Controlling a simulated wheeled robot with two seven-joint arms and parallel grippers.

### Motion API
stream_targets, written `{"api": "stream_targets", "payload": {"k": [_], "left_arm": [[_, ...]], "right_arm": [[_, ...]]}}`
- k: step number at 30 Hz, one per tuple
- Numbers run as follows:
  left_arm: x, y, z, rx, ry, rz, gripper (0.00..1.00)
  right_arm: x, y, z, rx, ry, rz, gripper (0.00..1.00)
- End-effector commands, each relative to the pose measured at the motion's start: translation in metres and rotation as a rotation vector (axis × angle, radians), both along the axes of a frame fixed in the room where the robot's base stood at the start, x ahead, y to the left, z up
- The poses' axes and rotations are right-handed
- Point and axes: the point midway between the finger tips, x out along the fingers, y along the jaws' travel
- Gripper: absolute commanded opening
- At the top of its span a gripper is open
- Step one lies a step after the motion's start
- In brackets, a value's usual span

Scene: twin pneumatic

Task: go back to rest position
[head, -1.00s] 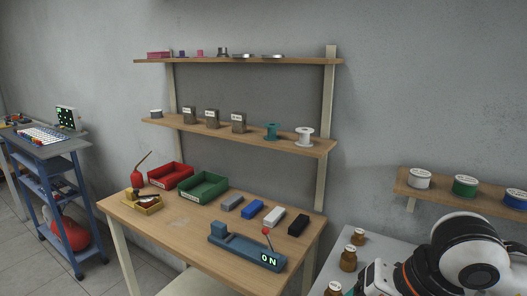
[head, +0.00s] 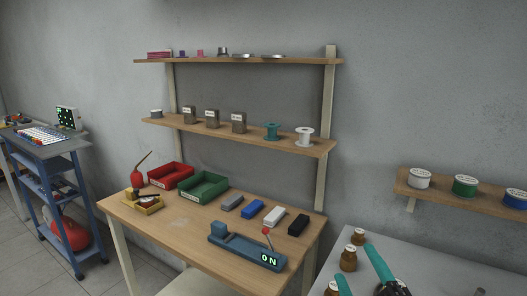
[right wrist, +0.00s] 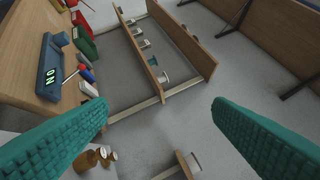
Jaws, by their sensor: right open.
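My right gripper (head: 355,262) is at the lower right of the head view, over the grey bench (head: 432,262). Its two teal fingers are apart with nothing between them. The right wrist view shows the same open fingers (right wrist: 159,105), one on each side, with wall and shelves beyond. The blue device (head: 246,251) with a red-ball lever and a lit "ON" display sits on the wooden table, clear of the gripper. It also shows at the left of the right wrist view (right wrist: 50,68). My left gripper is in neither view.
Brown jars (head: 348,259) stand on the grey bench beside the right gripper. A wall shelf (head: 470,201) with spools is above it. The wooden table (head: 170,218) holds red and green bins and several small blocks. A blue cart (head: 50,170) stands at far left.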

Motion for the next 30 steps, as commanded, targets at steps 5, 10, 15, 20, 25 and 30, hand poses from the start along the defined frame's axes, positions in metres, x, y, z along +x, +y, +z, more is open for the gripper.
{"api": "stream_targets", "payload": {"k": [5, 10, 15, 20, 25, 30], "left_arm": [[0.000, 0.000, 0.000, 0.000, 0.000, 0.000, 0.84], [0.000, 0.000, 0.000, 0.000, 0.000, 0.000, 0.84], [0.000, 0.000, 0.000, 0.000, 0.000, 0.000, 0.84], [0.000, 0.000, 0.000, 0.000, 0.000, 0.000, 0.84], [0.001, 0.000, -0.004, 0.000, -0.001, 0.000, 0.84], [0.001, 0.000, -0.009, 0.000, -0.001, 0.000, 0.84]], "right_arm": [[-0.030, -0.038, -0.131, 0.379, 0.561, -0.192, 0.75], [-0.090, -0.048, -0.215, 0.615, 0.947, -0.367, 0.75], [-0.151, -0.047, -0.263, 0.763, 1.222, -0.515, 0.75], [-0.207, -0.042, -0.291, 0.863, 1.441, -0.649, 0.75], [-0.197, -0.040, -0.345, 0.857, 1.469, -0.666, 0.75], [-0.191, -0.039, -0.409, 0.847, 1.490, -0.675, 0.75]]}}
